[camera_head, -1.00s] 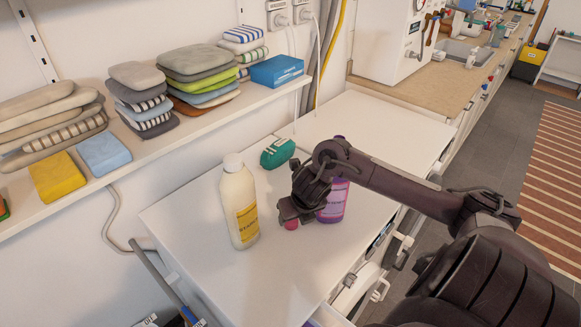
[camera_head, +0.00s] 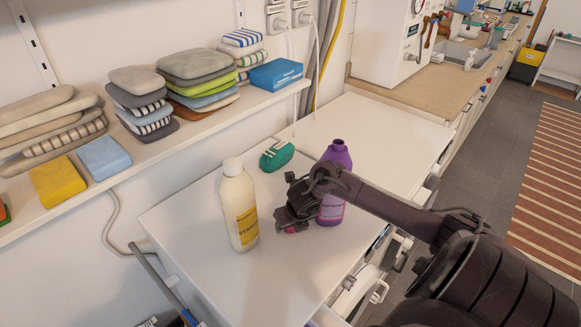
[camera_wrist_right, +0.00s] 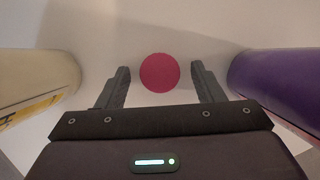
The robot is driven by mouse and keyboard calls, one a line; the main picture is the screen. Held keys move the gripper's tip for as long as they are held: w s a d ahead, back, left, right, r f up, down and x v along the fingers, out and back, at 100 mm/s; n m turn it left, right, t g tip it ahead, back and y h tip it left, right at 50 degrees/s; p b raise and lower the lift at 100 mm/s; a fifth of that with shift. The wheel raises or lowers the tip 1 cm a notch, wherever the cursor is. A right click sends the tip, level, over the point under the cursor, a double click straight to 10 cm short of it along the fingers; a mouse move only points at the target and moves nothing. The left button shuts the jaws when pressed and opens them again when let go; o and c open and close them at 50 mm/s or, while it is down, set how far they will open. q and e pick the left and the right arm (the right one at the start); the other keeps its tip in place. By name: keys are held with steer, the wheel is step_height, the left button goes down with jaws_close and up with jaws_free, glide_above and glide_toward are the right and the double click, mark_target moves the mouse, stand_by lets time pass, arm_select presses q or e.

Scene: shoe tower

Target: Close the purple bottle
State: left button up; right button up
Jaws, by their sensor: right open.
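The purple bottle (camera_head: 336,184) stands upright on the white top, its neck open with no cap on it. A round pinkish-red cap (camera_wrist_right: 159,72) lies on the white surface between the two bottles; in the head view only a sliver of the cap (camera_head: 290,230) shows below my gripper. My right gripper (camera_head: 283,224) is low over the cap, left of the purple bottle. In the wrist view its open fingers (camera_wrist_right: 159,88) stand on either side of the cap, apart from it. The purple bottle (camera_wrist_right: 282,85) is at the right there. My left gripper is not in view.
A cream bottle with a yellow label (camera_head: 239,205) stands upright left of my gripper. A green pouch (camera_head: 277,155) lies behind. A wall shelf (camera_head: 150,148) with folded cloths and sponges runs along the left. The front of the white top (camera_head: 265,290) is clear.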

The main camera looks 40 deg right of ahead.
steer(key=c, duration=1)
steer(key=shift+r, duration=0.15)
step_height(320, 180, up, 20)
steer(key=p, duration=0.4)
